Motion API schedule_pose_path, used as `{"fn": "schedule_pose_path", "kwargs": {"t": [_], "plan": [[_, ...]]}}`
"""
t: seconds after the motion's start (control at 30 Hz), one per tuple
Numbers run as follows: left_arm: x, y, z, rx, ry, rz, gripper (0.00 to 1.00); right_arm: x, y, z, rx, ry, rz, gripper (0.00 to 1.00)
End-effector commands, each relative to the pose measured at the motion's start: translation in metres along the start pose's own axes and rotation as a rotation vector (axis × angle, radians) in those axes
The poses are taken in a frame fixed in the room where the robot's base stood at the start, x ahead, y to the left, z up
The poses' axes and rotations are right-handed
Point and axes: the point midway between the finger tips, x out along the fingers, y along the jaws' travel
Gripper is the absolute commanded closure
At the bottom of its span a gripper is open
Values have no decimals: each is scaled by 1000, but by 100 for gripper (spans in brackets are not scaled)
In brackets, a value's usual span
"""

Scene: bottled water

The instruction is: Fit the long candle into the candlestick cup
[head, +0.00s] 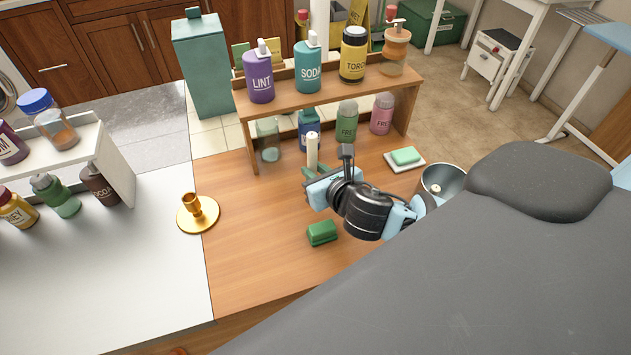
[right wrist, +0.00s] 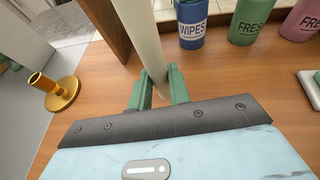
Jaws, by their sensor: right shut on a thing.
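The golden candlestick (head: 197,213) stands upright on the left part of the table, on the seam between the white and wooden tops. Its cup is empty. It also shows at the left of the right wrist view (right wrist: 58,91). The long white candle (head: 312,150) stands up from my right gripper (head: 314,174), whose green fingers are shut on its lower part. In the right wrist view the candle (right wrist: 146,40) rises between the fingers (right wrist: 157,90). The gripper is to the right of the candlestick, apart from it. My left gripper is not in view.
A wooden shelf (head: 245,109) with several bottles stands behind the gripper. A green block (head: 322,233) lies in front of it. A soap dish (head: 418,164) and a metal pot (head: 437,190) are at the right. Bare wood lies between candle and candlestick.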

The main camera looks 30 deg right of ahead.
Motion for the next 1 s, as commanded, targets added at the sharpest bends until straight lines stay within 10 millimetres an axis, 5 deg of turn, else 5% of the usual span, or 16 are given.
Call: {"fn": "schedule_pose_path", "kwargs": {"t": [0.2, 0.6, 0.63, 0.8, 1.0], "plan": [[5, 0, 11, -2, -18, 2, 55, 11, 1, -34, 1, 8, 1, 100], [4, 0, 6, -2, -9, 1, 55, 12, 1, -36, -1, 3, 0, 100], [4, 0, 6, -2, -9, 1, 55, 12, 1, -36, 0, 3, 0, 80], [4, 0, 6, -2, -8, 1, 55, 12, 1, -36, 0, 3, 0, 60], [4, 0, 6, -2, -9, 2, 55, 12, 1, -36, 0, 3, 1, 60]]}}
